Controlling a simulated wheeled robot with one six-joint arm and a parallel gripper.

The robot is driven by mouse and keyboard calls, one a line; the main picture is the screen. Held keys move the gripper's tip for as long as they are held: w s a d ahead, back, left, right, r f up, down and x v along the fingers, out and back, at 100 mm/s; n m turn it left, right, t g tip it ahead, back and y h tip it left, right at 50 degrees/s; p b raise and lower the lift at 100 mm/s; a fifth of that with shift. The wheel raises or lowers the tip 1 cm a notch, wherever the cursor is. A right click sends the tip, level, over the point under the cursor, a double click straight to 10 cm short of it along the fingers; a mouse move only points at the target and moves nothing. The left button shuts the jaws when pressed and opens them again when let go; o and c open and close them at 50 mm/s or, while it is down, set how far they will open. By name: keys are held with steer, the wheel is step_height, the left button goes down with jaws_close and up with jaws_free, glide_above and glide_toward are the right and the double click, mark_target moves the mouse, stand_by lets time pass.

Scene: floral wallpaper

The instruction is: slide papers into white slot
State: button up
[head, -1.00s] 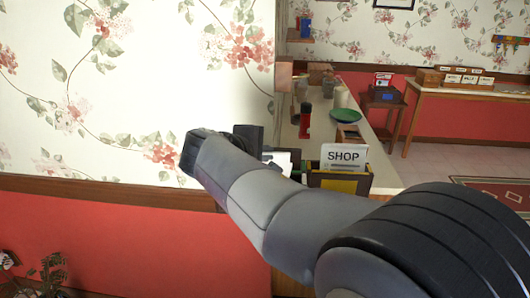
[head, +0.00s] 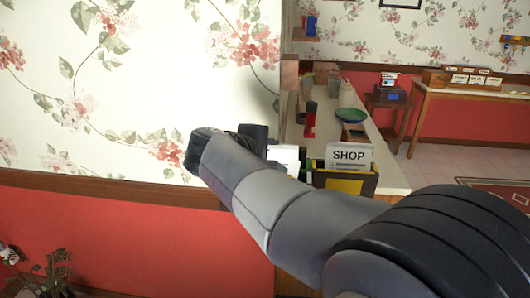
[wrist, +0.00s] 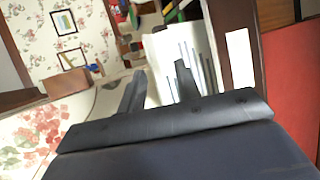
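White papers (wrist: 180,55) with dark printed bars stand ahead of my gripper (wrist: 158,75) in the wrist view. Its two dark fingers are apart, with part of the white sheet showing between and behind them. I cannot tell whether they touch it. In the head view, a white sheet (head: 285,156) shows just right of my wrist, partly hidden by my arm, and the fingertips are hard to make out. A small white upright panel (wrist: 239,58) is right of the papers in the wrist view. I cannot tell whether it is the white slot.
A dark box with a white SHOP sign (head: 348,156) stands on the counter (head: 390,178), right of my wrist. Farther back are a red cylinder (head: 310,120) and a green bowl (head: 351,115). The floral wall (head: 110,90) is close on the left.

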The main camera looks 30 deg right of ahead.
steer(key=v, duration=1)
steer(key=shift+a+r+b, duration=0.2)
steer(key=shift+a+b, duration=0.1)
steer(key=shift+s, duration=0.15)
steer(key=r+p+x, duration=0.1)
steer(key=p+x, duration=0.1)
steer(key=x, duration=0.8)
steer(key=shift+w+d, duration=0.35)
steer(key=shift+d, duration=0.05)
steer(key=shift+f, duration=0.1)
